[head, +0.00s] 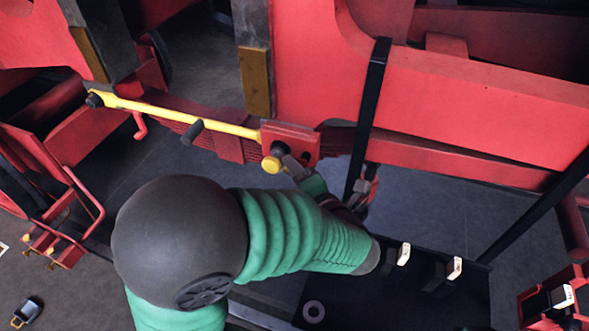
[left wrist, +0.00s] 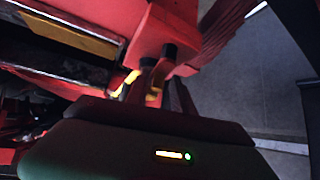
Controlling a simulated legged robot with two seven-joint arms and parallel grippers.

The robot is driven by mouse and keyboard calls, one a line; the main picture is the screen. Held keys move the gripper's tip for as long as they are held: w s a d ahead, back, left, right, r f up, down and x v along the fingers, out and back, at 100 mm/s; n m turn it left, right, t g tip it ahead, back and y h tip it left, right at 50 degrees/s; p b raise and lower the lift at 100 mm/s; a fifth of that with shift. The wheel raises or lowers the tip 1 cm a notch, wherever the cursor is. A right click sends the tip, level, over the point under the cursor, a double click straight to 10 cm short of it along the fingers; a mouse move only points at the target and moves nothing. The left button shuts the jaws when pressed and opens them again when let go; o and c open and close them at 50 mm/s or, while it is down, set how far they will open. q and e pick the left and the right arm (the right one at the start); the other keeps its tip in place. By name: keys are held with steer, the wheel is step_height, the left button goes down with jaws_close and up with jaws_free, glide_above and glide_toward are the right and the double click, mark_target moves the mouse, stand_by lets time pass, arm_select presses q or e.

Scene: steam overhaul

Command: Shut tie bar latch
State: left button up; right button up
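A yellow tie bar (head: 180,115) runs from a dark pivot at the left to a red latch plate (head: 296,133) on the red frame. A dark handle (head: 192,132) sticks out from its middle. A round yellow knob (head: 271,165) sits at the plate's lower left edge. My left gripper (head: 285,162) is at the plate, just right of the knob. In the left wrist view, its dark fingers (left wrist: 155,75) point at a red block, with yellow parts (left wrist: 153,95) beside and between them. Whether they grip anything is unclear. My right gripper does not show.
Red beams (head: 470,100) and a black upright strap (head: 368,115) stand behind and right of my left arm. Several pale-tipped pegs (head: 403,254) stand on a dark surface at the lower right. A red-railed frame (head: 60,200) is at the left.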

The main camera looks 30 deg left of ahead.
arm_select(q)
jaws_close()
steer(key=m+y+b, duration=0.1)
steer(key=b, duration=0.2)
steer(key=shift+r+t+y, duration=0.15)
steer(key=shift+t+y, duration=0.15)
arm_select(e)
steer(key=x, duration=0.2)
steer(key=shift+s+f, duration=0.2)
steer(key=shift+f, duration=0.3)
arm_select(q)
steer(key=shift+o, duration=1.4)
jaws_free()
steer(key=shift+a, duration=0.1)
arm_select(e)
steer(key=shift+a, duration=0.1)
